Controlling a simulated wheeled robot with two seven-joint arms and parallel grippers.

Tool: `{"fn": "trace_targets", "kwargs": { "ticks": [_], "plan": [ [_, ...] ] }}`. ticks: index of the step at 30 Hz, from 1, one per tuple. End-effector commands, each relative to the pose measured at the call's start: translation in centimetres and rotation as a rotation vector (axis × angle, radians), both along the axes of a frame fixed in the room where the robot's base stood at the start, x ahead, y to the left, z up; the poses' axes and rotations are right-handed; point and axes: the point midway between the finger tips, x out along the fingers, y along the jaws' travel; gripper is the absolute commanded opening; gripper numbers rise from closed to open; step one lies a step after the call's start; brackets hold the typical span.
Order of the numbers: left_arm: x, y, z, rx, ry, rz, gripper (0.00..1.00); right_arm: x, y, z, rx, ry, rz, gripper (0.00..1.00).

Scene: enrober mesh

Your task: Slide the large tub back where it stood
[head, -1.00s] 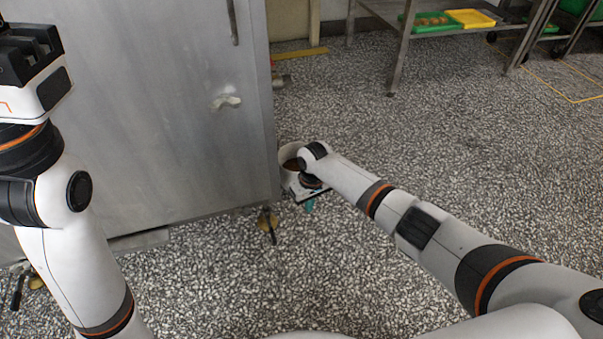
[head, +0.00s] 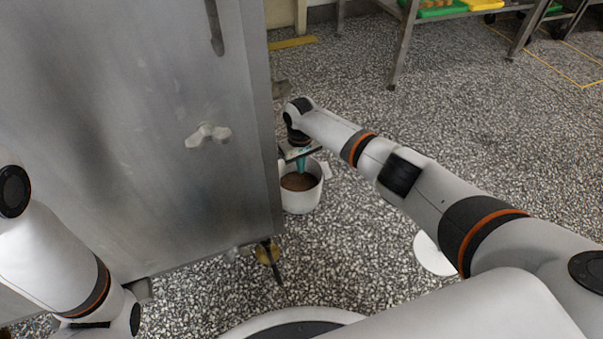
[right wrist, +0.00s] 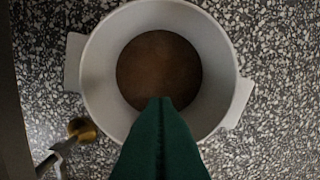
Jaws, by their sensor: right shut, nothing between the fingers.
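The large tub (head: 316,196) is round and white with brown contents, upright on the floor just right of the steel cabinet's edge. In the right wrist view the tub (right wrist: 101,70) shows from above, with a tab-like handle on each side. My right gripper (head: 301,168) is shut and empty, its green fingers pointing down at the tub's far side. In the right wrist view the fingers (right wrist: 160,101) cover part of the rim and overlap the brown contents. I cannot tell whether the tips are inside the tub or above it. My left gripper is out of view.
The steel cabinet (head: 120,130) fills the left and stands close to the tub. Open speckled floor (head: 380,150) lies to the right. A table with green and yellow trays (head: 440,8) stands at the back.

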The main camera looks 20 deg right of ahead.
Motion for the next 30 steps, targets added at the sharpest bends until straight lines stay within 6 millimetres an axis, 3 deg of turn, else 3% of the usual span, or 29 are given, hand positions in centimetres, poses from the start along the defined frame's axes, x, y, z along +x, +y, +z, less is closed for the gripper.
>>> {"fn": "trace_targets", "kwargs": {
  "ticks": [3,14,16,30],
  "plan": [
    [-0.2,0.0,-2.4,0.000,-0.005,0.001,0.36,-0.1,0.0,-3.0,0.000,0.002,0.000,0.00],
    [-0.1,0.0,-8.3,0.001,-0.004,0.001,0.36,0.0,0.0,-9.8,0.000,-0.001,0.001,0.00],
    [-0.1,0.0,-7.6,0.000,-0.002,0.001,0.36,-0.6,-0.2,-8.8,0.000,-0.002,0.003,0.00],
    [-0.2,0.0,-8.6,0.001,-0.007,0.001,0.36,-3.9,-0.6,-8.8,0.000,0.001,0.002,0.00]
  ]
}}
